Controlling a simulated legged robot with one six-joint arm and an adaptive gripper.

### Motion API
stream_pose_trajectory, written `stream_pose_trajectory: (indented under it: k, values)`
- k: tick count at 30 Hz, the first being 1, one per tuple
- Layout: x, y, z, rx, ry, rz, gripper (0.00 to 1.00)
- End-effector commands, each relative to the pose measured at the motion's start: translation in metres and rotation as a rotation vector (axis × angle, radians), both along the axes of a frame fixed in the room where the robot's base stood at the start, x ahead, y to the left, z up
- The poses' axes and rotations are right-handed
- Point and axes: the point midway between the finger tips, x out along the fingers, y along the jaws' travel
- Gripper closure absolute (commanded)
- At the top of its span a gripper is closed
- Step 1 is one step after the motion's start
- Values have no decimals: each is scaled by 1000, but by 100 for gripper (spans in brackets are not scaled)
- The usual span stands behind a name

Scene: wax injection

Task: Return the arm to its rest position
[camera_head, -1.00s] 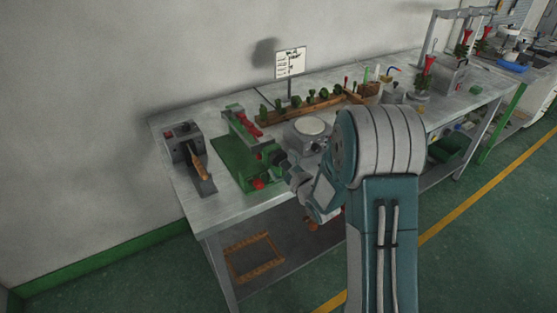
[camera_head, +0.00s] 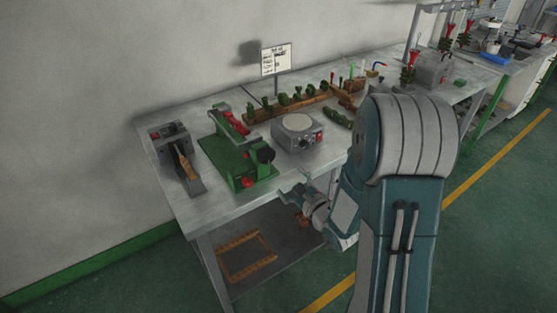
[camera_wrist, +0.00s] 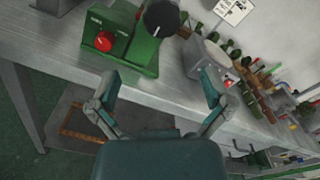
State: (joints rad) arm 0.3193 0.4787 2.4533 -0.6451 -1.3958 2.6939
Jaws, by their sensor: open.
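My arm (camera_head: 410,190) is folded at the right in the head view, its large rounded joint in front of the bench. My gripper (camera_head: 300,192) hangs low and left of it, at the bench's front edge. In the wrist view my gripper (camera_wrist: 158,82) has its two fingers spread wide, with nothing between them. The green machine (camera_head: 238,155) with its black knob stands beyond the fingers; it also shows in the wrist view (camera_wrist: 125,45). They look apart.
The bench (camera_head: 215,205) carries a grey device (camera_head: 175,155) at left, a round-topped hot plate (camera_head: 297,132) and a wooden rack (camera_head: 300,105) with green pieces. A wooden frame (camera_head: 246,257) lies on the lower shelf. Floor is open at right.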

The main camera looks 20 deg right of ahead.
Motion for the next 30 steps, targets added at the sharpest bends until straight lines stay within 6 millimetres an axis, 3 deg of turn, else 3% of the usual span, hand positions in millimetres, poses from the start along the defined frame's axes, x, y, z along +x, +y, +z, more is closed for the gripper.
stream_pose_trajectory:
  k: [7, 17, 23, 30]
  values:
    - [3, 0, 7, -113, 1, -15, 0]
    - [-2, -10, 51, -883, 91, -64, 0]
    - [-28, -14, 78, -1300, 186, 12, 0]
    - [-80, -10, 106, -1707, 284, 245, 0]
